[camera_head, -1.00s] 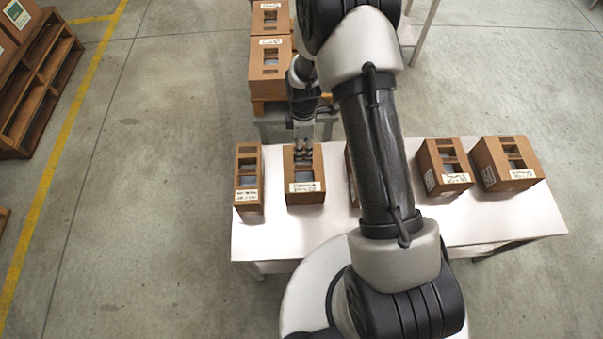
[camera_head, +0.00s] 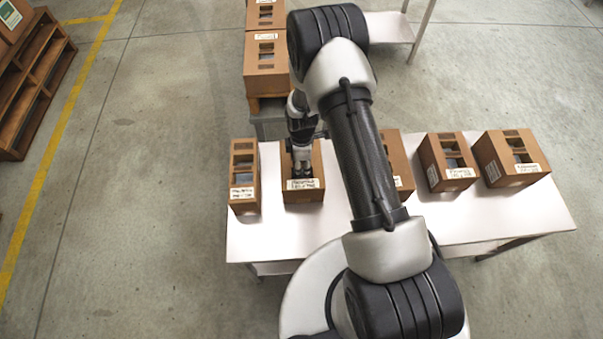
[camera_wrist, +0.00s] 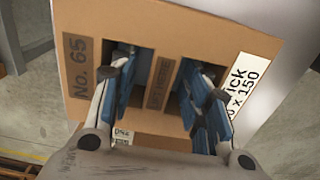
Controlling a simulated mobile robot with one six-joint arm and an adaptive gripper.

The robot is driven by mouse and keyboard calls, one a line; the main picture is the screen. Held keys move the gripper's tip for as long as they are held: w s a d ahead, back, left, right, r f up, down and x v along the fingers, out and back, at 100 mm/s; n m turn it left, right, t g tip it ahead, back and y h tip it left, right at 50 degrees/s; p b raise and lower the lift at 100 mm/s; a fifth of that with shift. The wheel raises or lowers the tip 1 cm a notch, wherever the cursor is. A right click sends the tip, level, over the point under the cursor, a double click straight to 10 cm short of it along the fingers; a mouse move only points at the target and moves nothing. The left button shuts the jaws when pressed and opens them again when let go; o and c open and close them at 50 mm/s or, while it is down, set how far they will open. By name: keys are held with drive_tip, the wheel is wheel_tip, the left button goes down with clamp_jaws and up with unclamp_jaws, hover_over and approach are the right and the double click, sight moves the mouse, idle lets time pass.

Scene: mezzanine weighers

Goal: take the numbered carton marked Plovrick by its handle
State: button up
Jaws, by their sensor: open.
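A brown carton (camera_head: 312,158) with two top openings and a white label stands second from the left on the white table. In the wrist view this carton (camera_wrist: 170,25) is marked "No. 65", and its label (camera_wrist: 245,90) is partly cut off, ending in "ick". A handle strip (camera_wrist: 158,85) runs between the two dark openings. My gripper (camera_head: 302,172) is over this carton. In the wrist view my gripper (camera_wrist: 162,95) is open, one blue-padded finger at each opening, with the strip between them. How deep the fingertips reach is unclear.
A narrow carton (camera_head: 243,178) stands close on the left. More cartons stand on the right, one (camera_head: 398,160) partly behind my arm, others (camera_head: 447,161) (camera_head: 511,157) clear of it. Stacked cartons (camera_head: 266,55) stand behind. The table's (camera_head: 500,212) front right is bare.

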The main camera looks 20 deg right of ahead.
drive_tip(key=shift+f, duration=0.1)
drive_tip(key=shift+c, duration=0.2)
clamp_jaws()
idle(0.8)
